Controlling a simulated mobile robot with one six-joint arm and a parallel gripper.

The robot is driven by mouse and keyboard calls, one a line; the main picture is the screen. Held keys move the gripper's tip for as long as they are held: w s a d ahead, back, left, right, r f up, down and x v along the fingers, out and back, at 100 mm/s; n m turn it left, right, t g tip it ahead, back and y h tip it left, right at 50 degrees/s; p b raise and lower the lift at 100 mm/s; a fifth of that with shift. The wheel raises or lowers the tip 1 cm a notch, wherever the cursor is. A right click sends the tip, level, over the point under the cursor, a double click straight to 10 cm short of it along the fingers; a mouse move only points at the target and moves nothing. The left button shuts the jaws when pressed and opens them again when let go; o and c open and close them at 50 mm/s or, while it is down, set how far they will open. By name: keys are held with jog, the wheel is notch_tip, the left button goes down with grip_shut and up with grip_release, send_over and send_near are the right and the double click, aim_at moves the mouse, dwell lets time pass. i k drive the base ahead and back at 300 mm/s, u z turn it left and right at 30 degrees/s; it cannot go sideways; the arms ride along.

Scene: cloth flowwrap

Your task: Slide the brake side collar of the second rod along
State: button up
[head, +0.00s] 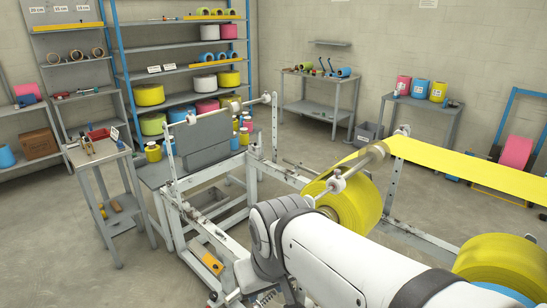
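A rod with a grey roller (370,158) runs slantwise above a large yellow roll (352,212) on the machine frame. A white collar (337,183) sits on this rod, with a white end piece (309,202) at its near end. Another rod (236,107) farther back carries a white collar (191,119) near its left end and a white end piece at its right. I cannot tell which is the second rod or which collar is on the brake side. My white arm crosses the lower right, and its bend is close before the yellow roll.
A yellow web (470,168) runs off right above another yellow roll (500,262). Upright posts (274,128) rise from the frame (222,238). A small side table (98,152) stands left. Shelves and benches line the walls. The floor between is mostly clear.

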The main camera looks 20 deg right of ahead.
aim_at(340, 185)
jog(key=z, duration=1.85)
jog(key=k, duration=0.85)
jog(key=u, duration=0.3)
jog(key=i, duration=1.05)
jog(key=u, duration=0.05)
